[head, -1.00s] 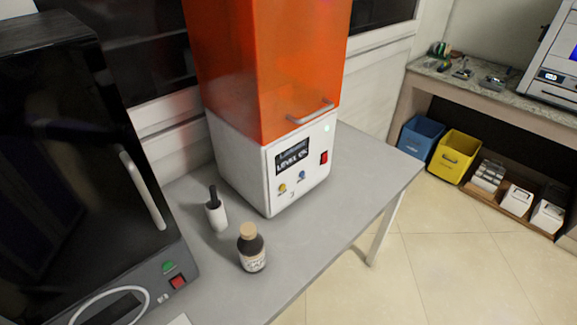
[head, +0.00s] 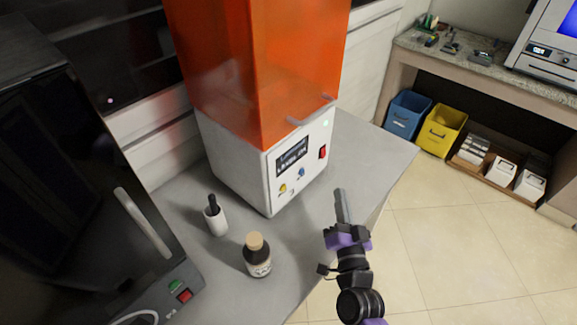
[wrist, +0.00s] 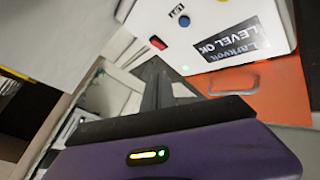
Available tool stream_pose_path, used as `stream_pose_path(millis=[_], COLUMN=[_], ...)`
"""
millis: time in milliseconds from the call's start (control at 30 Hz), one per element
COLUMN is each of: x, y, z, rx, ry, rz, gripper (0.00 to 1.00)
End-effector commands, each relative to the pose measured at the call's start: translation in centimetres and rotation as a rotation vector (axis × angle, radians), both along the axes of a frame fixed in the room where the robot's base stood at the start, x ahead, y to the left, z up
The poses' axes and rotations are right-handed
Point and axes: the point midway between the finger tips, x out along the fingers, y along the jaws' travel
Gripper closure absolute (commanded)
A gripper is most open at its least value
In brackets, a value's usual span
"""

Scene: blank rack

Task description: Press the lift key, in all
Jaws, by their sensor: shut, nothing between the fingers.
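The machine has a white base (head: 240,165) and an orange hood (head: 255,70), and stands on the grey bench. Its front panel carries a display (head: 292,159) reading LEVEL OK, a yellow key (head: 282,188), a blue key (head: 301,172) and a red switch (head: 322,152). In the wrist view the panel is turned over, and a small label by the blue key (wrist: 184,21) seems to read LIFT. My gripper (head: 340,193) is shut and empty, to the right of the panel and apart from it. Its fingers (wrist: 155,72) also show in the wrist view.
A brown bottle (head: 257,257) and a white bottle with a black top (head: 214,216) stand on the bench (head: 310,225) in front of the machine. A black cabinet (head: 75,190) is at left. Bench space right of the machine is clear.

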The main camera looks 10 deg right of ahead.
Motion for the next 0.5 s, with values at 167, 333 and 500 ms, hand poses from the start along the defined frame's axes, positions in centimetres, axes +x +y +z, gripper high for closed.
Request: stream_pose_path(millis=[167,333,500], x=[-0.22,-0.24,-0.12], y=[-0.28,-0.28,-0.19], z=[-0.88,-0.83,-0.76], rx=[0.031,0.031,0.03], ry=[0.007,0.006,0.006], rz=[-0.008,-0.008,-0.008], gripper=[1.0,1.0,1.0])
